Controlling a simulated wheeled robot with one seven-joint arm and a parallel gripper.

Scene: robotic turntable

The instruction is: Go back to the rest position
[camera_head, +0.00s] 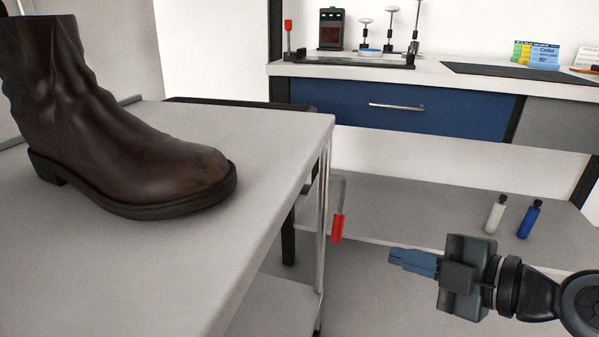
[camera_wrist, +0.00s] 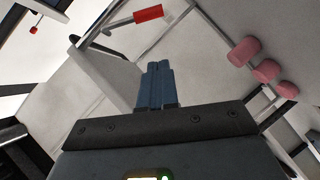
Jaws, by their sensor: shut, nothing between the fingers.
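My gripper (camera_head: 400,260) is at the lower right of the head view, pointing left, with its blue fingers together and nothing between them. In the wrist view the shut fingers (camera_wrist: 156,84) point up the picture, over a pale surface. The gripper is to the right of the grey table and touches nothing that I can see. My arm runs off the right edge of the head view.
A brown boot (camera_head: 120,150) stands on the grey table (camera_head: 250,250) at left. A red handle (camera_head: 338,227) hangs by that table's right edge. A workbench (camera_head: 440,85) with a blue drawer (camera_head: 400,108) stands behind. White (camera_head: 494,215) and blue (camera_head: 530,219) bottles stand on its lower shelf.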

